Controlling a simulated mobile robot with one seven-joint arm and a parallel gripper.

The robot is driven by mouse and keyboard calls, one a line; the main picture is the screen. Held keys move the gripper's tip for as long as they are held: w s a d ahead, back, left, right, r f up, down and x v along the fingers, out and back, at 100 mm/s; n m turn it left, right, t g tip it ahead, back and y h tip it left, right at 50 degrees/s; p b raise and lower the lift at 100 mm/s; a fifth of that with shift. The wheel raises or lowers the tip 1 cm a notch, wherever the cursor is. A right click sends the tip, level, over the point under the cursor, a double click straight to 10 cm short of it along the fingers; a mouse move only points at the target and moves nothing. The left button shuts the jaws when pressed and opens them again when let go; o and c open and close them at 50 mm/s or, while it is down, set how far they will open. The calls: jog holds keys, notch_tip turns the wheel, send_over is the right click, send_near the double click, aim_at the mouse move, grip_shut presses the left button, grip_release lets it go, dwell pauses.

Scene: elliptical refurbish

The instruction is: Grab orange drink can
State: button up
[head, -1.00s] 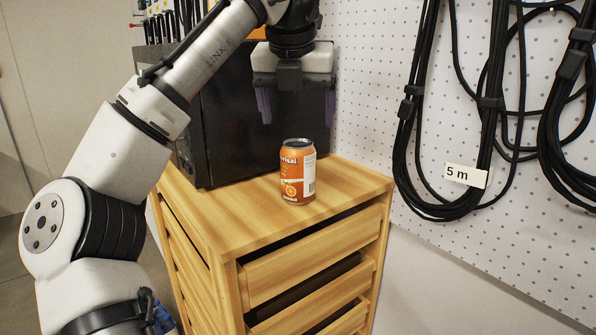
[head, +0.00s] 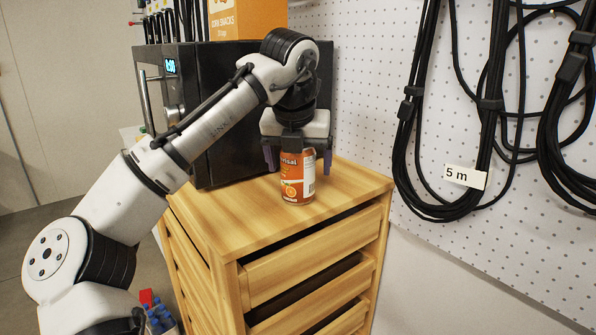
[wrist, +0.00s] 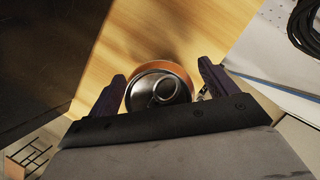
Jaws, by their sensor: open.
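The orange drink can (head: 297,182) stands upright on the wooden cabinet top (head: 240,218). In the wrist view its silver top with the pull tab (wrist: 160,92) shows between my fingers. My gripper (head: 298,164) points straight down over the can, with one purple finger on either side of it. My gripper also shows in the wrist view (wrist: 161,88), open, with a small gap visible between the fingers and the can. The upper rim of the can is hidden by the gripper in the head view.
A black microwave-like appliance (head: 235,105) stands on the cabinet just left of and behind the can, with an orange snack box (head: 245,18) on top. A white pegboard (head: 365,100) with hanging black cables (head: 410,110) is at the right. The cabinet's front top is clear.

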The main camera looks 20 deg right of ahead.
jog(key=shift+c, duration=0.3)
jog(key=c, duration=1.2)
jog(key=shift+r, duration=0.15)
jog(key=shift+c, duration=0.2)
notch_tip(320, 180, up, 20)
jog(key=p, duration=0.5)
